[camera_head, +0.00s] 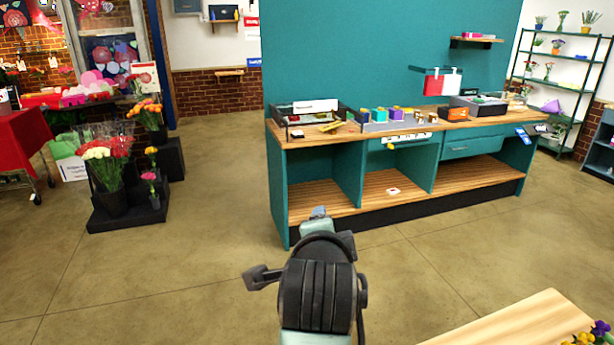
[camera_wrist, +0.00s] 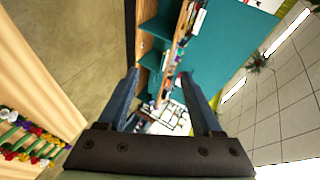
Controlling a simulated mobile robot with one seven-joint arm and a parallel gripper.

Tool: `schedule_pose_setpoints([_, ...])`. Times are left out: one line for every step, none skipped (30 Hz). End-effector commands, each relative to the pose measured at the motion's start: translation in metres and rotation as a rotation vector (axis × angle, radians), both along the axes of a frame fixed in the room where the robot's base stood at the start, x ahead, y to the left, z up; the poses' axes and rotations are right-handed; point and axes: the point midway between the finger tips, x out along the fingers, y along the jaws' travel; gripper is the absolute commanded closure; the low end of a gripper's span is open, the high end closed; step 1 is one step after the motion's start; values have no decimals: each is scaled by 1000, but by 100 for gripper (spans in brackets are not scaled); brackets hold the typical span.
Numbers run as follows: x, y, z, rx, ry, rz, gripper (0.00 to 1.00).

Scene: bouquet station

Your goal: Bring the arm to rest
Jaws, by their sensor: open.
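My gripper is open in the wrist view (camera_wrist: 160,85), its two bluish fingers spread with nothing between them. The wrist view is tilted sideways. In the head view my dark arm rises from the bottom centre and hides its own far end, so the fingers do not show clearly there. The arm is in front of the teal counter (camera_head: 350,185) and appears apart from it. The counter also shows beyond the fingers in the wrist view (camera_wrist: 150,60).
A wooden table (camera_head: 520,322) with flowers (camera_head: 600,332) on it is at the bottom right. A black stand (camera_head: 127,216) with bouquets is at the left, beside a red-covered cart (camera_head: 22,140). Shelves (camera_head: 560,75) stand at the far right. The floor (camera_head: 180,270) between is clear.

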Motion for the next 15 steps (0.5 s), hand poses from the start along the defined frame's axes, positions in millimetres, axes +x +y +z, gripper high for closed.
schedule_pose_setpoints([-3,0,32,-117,-112,44,34])
schedule_pose_setpoints([-7,0,53,-196,-180,67,34])
schedule_pose_setpoints([-14,1,81,-304,-268,90,34])
schedule_pose_setpoints([-20,2,102,-387,-332,101,34])
schedule_pose_setpoints([-28,4,122,-470,-397,108,34])
schedule_pose_setpoints([-41,6,149,-583,-482,108,34])
schedule_pose_setpoints([-52,7,169,-668,-542,101,34])
schedule_pose_setpoints([-64,9,187,-752,-602,89,34])
schedule_pose_setpoints([-82,12,210,-860,-674,67,34])
schedule_pose_setpoints([-95,13,226,-938,-724,45,34])
schedule_pose_setpoints([-109,15,240,-1009,-768,20,34])
schedule_pose_setpoints([-127,18,256,-1096,-821,-15,34])
schedule_pose_setpoints([-139,19,267,-1154,-856,-43,34])
schedule_pose_setpoints([-151,21,276,-1205,-884,-70,34])
schedule_pose_setpoints([-164,23,286,-1264,-916,-103,34])
